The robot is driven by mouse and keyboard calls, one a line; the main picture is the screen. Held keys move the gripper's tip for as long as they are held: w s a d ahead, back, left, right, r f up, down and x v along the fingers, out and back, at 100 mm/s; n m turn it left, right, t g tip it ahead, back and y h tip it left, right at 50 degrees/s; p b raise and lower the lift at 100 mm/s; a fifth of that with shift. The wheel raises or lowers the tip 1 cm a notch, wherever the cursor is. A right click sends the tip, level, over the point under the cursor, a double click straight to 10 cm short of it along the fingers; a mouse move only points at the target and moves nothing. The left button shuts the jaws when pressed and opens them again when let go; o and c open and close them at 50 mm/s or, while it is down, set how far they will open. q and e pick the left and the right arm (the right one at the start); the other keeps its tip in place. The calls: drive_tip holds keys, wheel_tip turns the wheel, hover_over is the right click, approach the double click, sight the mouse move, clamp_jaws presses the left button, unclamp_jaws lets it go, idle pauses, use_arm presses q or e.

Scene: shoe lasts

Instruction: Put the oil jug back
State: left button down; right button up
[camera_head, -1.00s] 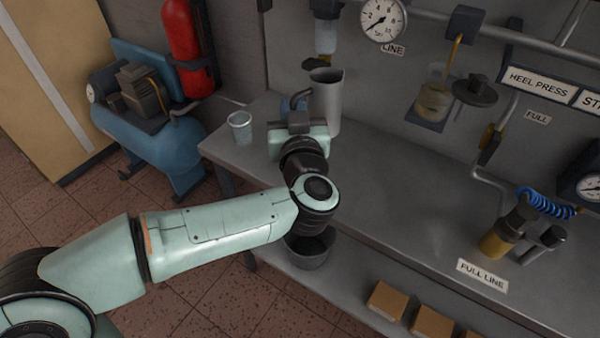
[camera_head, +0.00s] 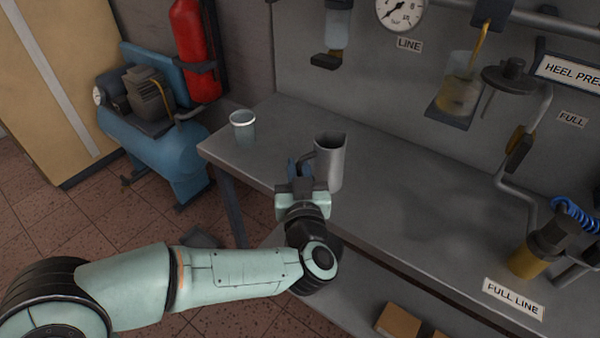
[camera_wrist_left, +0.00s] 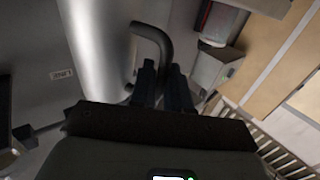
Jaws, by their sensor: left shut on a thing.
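The oil jug (camera_head: 331,162) is a tall grey metal jug with a dark handle. It is upright near the front edge of the workbench (camera_head: 400,190). My left gripper (camera_head: 303,172) is shut on its handle from the left and front. In the left wrist view the jug (camera_wrist_left: 95,50) fills the upper left, and the curved handle (camera_wrist_left: 158,32) runs down to the two dark fingers (camera_wrist_left: 162,88). I cannot tell whether the jug's base touches the bench or hangs above it. My right gripper is not in view.
A clear cup (camera_head: 243,129) stands at the bench's left end. A hanging dispenser (camera_head: 337,30) and a beaker of amber oil (camera_head: 458,85) are on the back wall. A brass fitting (camera_head: 530,257) stands at the right. The bench middle is clear. A blue compressor (camera_head: 155,135) is left.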

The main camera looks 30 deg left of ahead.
use_arm(q)
drive_tip(key=shift+f, duration=0.15)
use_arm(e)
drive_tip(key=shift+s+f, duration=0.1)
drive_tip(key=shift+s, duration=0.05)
use_arm(q)
drive_tip(key=c, duration=1.1)
unclamp_jaws()
drive_tip(key=shift+s+d+r, duration=0.2)
drive_tip(key=p+v, duration=0.2)
drive_tip(key=v, duration=0.9)
drive_tip(key=shift+s, duration=0.25)
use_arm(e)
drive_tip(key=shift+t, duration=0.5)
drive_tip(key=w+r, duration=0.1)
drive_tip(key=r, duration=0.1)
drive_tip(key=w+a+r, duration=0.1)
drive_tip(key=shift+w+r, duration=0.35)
